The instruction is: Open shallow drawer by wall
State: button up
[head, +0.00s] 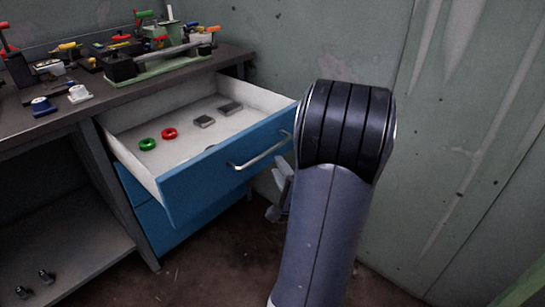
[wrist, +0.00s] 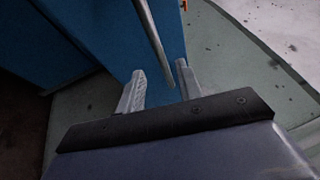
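The shallow blue drawer (head: 205,185) under the bench top is pulled well out, its pale interior showing. Its metal bar handle (head: 262,157) runs across the front. My gripper shows partly in the head view (head: 280,190), just right of and below the handle, mostly hidden by my arm. In the wrist view my gripper (wrist: 160,80) has its two fingers apart with nothing clamped. The handle bar (wrist: 152,40) appears between the fingertips there, against the blue drawer front (wrist: 95,35); I cannot tell whether they touch.
The drawer holds a green ring (head: 147,144), a red ring (head: 169,133) and grey blocks (head: 230,108). A lower blue drawer (head: 165,230) looks closed. Tools and clamps crowd the bench top (head: 110,92). A greenish wall (head: 440,150) stands close on the right. Dark floor (head: 215,265) lies in front.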

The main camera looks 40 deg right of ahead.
aim_at(268, 151)
jog(key=shift+v, duration=1.7)
jog(key=b+x, duration=0.1)
jog(key=x, duration=0.9)
jog(key=shift+w+d+r, duration=0.1)
jog(key=shift+w, duration=0.7)
jog(key=shift+r, duration=0.15)
